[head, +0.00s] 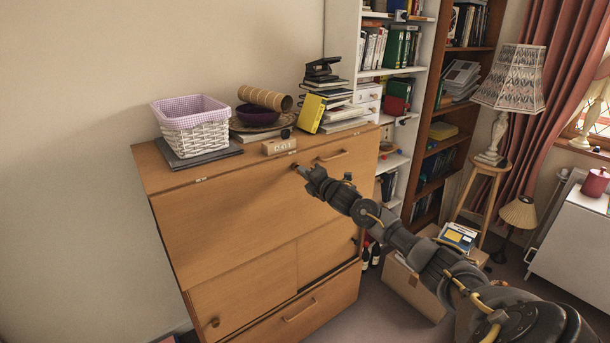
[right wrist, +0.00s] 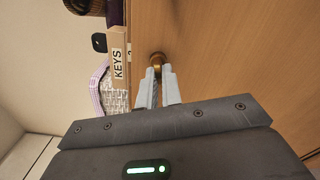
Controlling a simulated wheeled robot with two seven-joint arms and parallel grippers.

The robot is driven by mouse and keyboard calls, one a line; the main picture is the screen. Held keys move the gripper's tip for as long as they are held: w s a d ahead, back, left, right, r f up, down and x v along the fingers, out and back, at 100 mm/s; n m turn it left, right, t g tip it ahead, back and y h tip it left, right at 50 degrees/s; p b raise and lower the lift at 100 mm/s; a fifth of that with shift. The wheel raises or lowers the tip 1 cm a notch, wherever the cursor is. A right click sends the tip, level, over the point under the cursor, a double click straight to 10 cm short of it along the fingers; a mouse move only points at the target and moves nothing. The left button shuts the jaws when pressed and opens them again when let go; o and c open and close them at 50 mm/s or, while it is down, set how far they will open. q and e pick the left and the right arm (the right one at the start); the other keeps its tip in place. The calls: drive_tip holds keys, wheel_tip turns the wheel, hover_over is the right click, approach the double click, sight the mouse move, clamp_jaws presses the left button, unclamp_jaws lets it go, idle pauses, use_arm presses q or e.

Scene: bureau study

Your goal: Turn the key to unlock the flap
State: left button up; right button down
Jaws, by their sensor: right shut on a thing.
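The wooden bureau's flap (head: 230,210) is upright and closed flat against the front. A small brass key (right wrist: 157,60) sits at the flap's upper edge, seen in the right wrist view; its end is between my fingers and its exact turn angle is unclear. My right gripper (right wrist: 158,84) is shut on the key, with its fingers pointing at the flap face. In the head view my right gripper (head: 302,170) reaches the flap's top from the right and mostly hides the key. My left gripper is not in view.
On the bureau top are a KEYS-labelled wooden box (head: 279,147), a white basket (head: 190,135), a purple bowl (head: 257,115) and stacked books (head: 340,115). A cardboard box (head: 412,290) stands on the floor beneath my right arm. Bookshelves (head: 400,75) stand behind.

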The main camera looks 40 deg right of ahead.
drive_tip(key=shift+f+n+b, duration=0.2)
drive_tip(key=shift+n+b, duration=0.3)
drive_tip(key=shift+n, duration=0.2)
drive_tip(key=shift+f+n+b, duration=0.15)
drive_tip(key=shift+n+b, duration=0.35)
drive_tip(key=shift+n, duration=0.2)
drive_tip(key=shift+d+n+b, duration=0.1)
drive_tip(key=shift+n+b, duration=1.35)
drive_tip(key=shift+n, duration=0.45)
drive_tip(key=shift+r, duration=0.1)
drive_tip(key=shift+d+n+b, duration=0.1)
drive_tip(key=shift+n+b, duration=1.4)
drive_tip(key=shift+n, duration=0.4)
